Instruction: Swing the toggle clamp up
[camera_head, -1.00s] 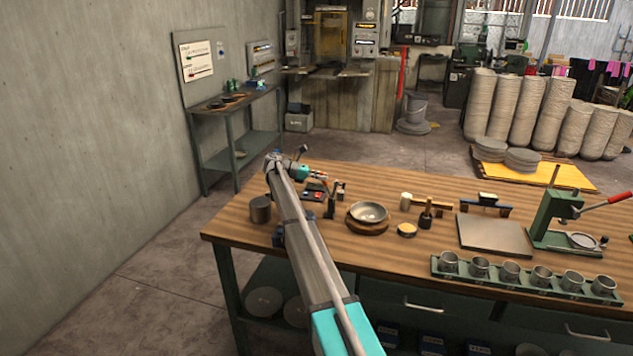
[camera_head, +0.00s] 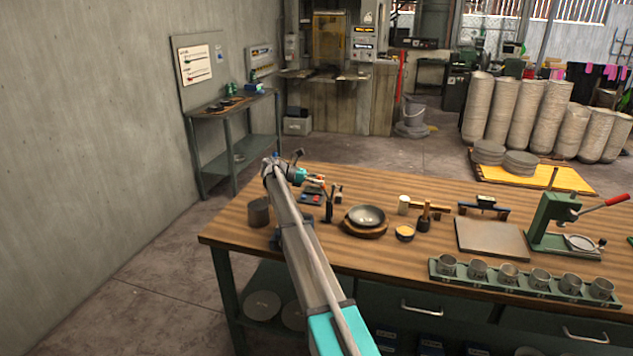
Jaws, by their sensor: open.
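My gripper (camera_head: 318,180) is at the end of my arm, past the teal wrist, over the back left of the wooden workbench (camera_head: 385,258). It is small in the picture; I see nothing held in it. Just below it is a small dark device (camera_head: 311,196) with red and blue parts. A dark upright piece (camera_head: 329,206) stands beside that device. I cannot tell for sure whether either is the toggle clamp. At the right of the bench, well away from my gripper, stands a green fixture (camera_head: 553,215) with a red-handled lever (camera_head: 603,201) that slants up to the right.
A dark cylinder (camera_head: 259,211) stands left of my arm. The bench's front middle is clear.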

